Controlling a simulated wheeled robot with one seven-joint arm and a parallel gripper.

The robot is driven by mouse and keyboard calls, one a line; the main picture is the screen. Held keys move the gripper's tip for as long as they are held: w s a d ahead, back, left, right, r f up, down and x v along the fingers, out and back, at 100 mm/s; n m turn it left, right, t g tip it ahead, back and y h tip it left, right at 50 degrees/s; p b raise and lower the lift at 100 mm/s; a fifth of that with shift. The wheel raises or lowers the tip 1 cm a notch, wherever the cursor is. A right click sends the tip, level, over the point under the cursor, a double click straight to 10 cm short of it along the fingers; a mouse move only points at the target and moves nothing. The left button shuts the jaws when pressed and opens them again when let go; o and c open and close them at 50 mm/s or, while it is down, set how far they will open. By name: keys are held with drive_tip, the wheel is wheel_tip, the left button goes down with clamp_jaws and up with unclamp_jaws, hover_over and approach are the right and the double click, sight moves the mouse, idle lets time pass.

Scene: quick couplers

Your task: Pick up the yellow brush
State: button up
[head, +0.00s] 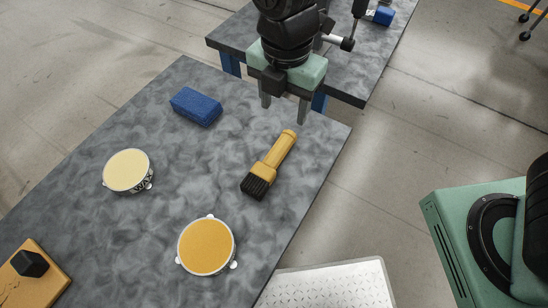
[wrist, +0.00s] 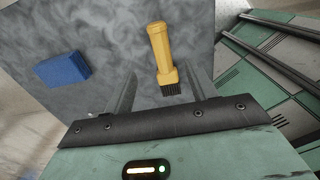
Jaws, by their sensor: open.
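The yellow brush (head: 269,164) lies on the grey mottled table, its handle toward the upper right and its dark bristles toward the lower left. In the wrist view the brush (wrist: 160,52) appears between the lines of the two fingers, with the bristles nearest. My gripper (head: 284,112) is open and empty. In the head view it hangs above the far end of the table, beyond the brush handle. The fingers also show in the wrist view (wrist: 160,92), apart from the brush.
A blue block (head: 196,107) lies left of the brush on the table (head: 160,225). Two tambourines, one pale (head: 127,170) and one orange (head: 206,246), lie nearer. A wooden board with a black knob (head: 30,264) is at lower left. A second table (head: 345,85) stands behind.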

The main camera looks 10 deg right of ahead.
sight(282, 143)
wheel_tip(282, 143, down, 12)
drive_tip(key=shift+f, duration=0.2)
idle(0.4)
drive_tip(key=c, duration=1.1)
